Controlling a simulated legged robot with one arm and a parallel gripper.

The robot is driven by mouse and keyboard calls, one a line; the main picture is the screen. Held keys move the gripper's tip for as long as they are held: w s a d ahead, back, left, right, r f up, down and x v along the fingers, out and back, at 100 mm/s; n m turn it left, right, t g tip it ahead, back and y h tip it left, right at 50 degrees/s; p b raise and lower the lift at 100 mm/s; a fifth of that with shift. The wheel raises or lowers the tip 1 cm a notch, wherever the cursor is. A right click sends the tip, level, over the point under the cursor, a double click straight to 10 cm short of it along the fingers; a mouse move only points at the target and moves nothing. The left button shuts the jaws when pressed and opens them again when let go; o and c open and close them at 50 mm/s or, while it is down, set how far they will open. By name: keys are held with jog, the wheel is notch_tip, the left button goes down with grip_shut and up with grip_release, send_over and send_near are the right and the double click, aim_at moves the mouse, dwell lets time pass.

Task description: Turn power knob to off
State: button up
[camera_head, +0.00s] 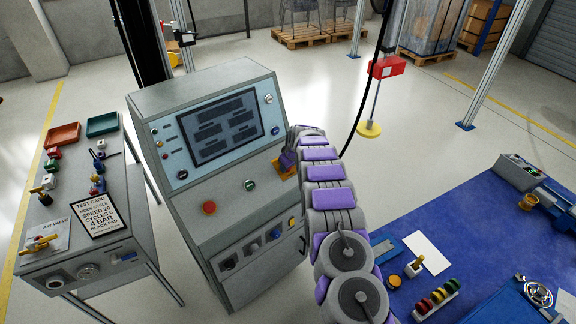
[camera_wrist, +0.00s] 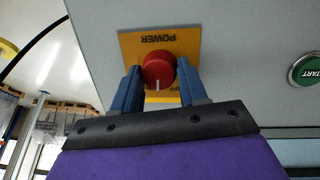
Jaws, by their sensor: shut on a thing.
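The power knob (camera_wrist: 158,70) is a round red knob on a yellow plate (camera_wrist: 188,45) marked POWER, which appears upside down in the wrist view. A white line on the knob points to the picture's bottom, near partly hidden lettering on the plate. My gripper (camera_wrist: 160,82) has its two blue fingers shut on the knob, one on each side. In the head view my gripper (camera_head: 289,160) is at the right side of the grey console (camera_head: 190,100), and the arm hides the knob; part of the yellow plate shows there.
A green START button (camera_wrist: 305,70) is beside the plate. The console also has a screen (camera_head: 222,125) and a red button (camera_head: 209,208). A side table with a test card (camera_head: 101,212) stands left. A blue-topped bench (camera_head: 440,215) is right. Open floor lies behind.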

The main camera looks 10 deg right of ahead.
jog(key=n, duration=0.4)
jog(key=shift+d+t, duration=0.1)
jog(key=shift+t, duration=0.3)
jog(key=shift+s+n, duration=0.1)
jog(key=shift+n, duration=1.3)
jog(key=o, duration=1)
jog(key=shift+o, duration=0.2)
jog(key=p+v, duration=0.2)
jog(key=v, duration=1.5)
jog(key=shift+s, duration=0.35)
